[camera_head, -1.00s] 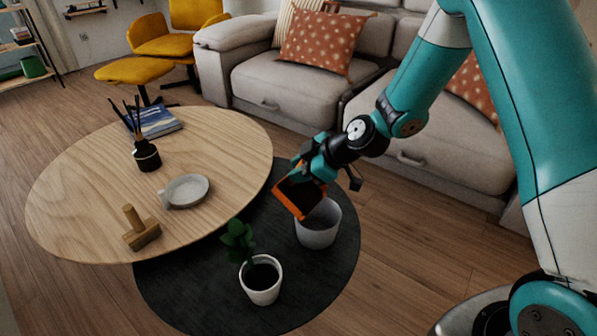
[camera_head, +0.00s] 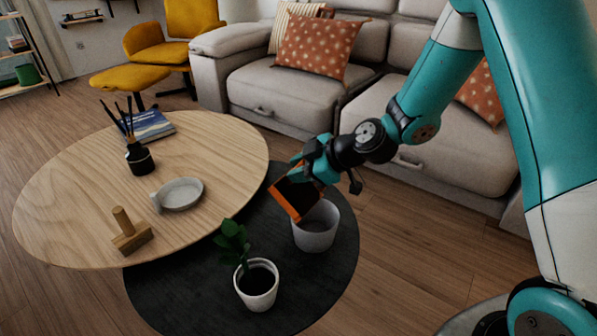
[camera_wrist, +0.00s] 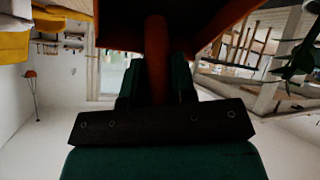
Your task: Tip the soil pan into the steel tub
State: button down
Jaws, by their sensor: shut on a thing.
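The soil pan (camera_head: 296,197) is an orange pan with a dark inside, tilted steeply above the near left rim of the steel tub. My gripper (camera_head: 309,172) is shut on its handle, which shows as an orange bar in the wrist view (camera_wrist: 156,62). The pan hides part of the tub's rim. Its inside looks dark, and I cannot tell how much soil is in the pan or tub.
The oval wooden table (camera_head: 75,205) at left holds a grey dish (camera_head: 181,194), a wooden brush (camera_head: 131,236), a reed diffuser (camera_head: 139,158) and a book (camera_head: 150,125). The sofa (camera_head: 290,95) stands behind.

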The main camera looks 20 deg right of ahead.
jog(key=shift+s+d+r+n+t+y+b, duration=0.25)
jog(key=shift+s+d+t+y+b, duration=0.45)
jog(key=shift+b, duration=3.4)
jog(key=shift+s+d+r+n+t+y+b, duration=0.1)
jog(key=shift+s+d+r+t+y+b, duration=0.5)
jog(key=shift+b, duration=3.45)
jog(key=shift+s+a+f+t, duration=0.15)
jog(key=shift+a+f+t, duration=0.05)
jog(key=shift+f+t, duration=0.1)
jog(key=r+g+h+p, duration=0.1)
jog(key=g+h+p, duration=0.1)
jog(key=p, duration=0.7)
jog(key=shift+r+g+p, duration=0.2)
jog(key=shift+g+p, duration=0.15)
jog(key=shift+g, duration=0.05)
jog(key=g+h+p, duration=0.1)
jog(key=p, duration=0.3)
jog(key=r+m+g+h+p, duration=0.1)
jog(key=g+p, duration=0.1)
jog(key=p, duration=0.3)
jog(key=shift+r+h, duration=0.1)
jog(key=shift+h, duration=0.2)
